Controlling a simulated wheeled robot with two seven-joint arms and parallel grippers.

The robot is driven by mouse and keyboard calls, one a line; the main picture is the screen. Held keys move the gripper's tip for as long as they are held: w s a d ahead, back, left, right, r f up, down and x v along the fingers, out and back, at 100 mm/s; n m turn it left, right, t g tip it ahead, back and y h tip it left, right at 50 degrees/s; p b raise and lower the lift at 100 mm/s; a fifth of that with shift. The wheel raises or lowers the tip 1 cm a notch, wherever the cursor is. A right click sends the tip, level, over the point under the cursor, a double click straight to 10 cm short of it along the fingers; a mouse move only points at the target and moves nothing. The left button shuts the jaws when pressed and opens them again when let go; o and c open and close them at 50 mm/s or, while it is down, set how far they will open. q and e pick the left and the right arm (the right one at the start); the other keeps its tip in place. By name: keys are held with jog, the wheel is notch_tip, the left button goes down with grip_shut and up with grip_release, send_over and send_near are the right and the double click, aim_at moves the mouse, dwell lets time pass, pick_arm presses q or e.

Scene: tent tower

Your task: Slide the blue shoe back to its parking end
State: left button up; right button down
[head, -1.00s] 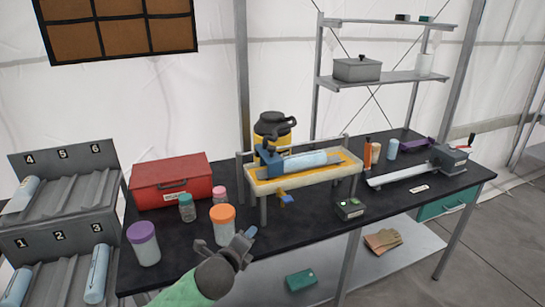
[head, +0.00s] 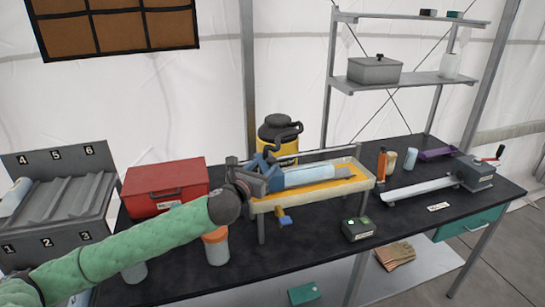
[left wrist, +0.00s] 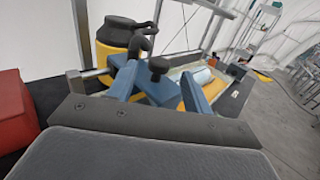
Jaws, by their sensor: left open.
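The blue shoe (head: 271,166) is at the left end of a raised cream trough (head: 318,194) with a yellow-orange bed. A pale blue cylinder (head: 310,175) lies in the trough just right of it. In the left wrist view the shoe (left wrist: 156,92) has a black knob on top. My left gripper (head: 262,180) is at the trough's left end, partly hiding the shoe. Its open blue fingers lie on either side of the shoe in the left wrist view (left wrist: 160,82); I cannot tell if they touch it. My right gripper is out of view.
A yellow and black jug (head: 279,135) stands behind the trough. A red box (head: 165,185) and an orange-lidded jar (head: 216,245) are to the left, the jar partly behind my arm. A small button box (head: 358,229) sits in front, right of the trough.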

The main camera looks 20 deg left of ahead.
aim_at(269, 161)
pick_arm(q)
jog(key=w, duration=0.2)
jog(key=w+p, duration=0.1)
jog(key=w, duration=0.1)
jog(key=shift+w+d+f, duration=0.1)
jog(key=shift+d, duration=0.3)
jog(key=shift+w+d+p, duration=0.15)
jog(key=shift+w+p, duration=0.3)
jog(key=shift+w, duration=0.25)
jog(key=shift+w+f, duration=0.1)
jog(key=shift+w, duration=0.15)
jog(key=shift+s, duration=0.1)
jog(key=c, duration=0.5)
grip_shut()
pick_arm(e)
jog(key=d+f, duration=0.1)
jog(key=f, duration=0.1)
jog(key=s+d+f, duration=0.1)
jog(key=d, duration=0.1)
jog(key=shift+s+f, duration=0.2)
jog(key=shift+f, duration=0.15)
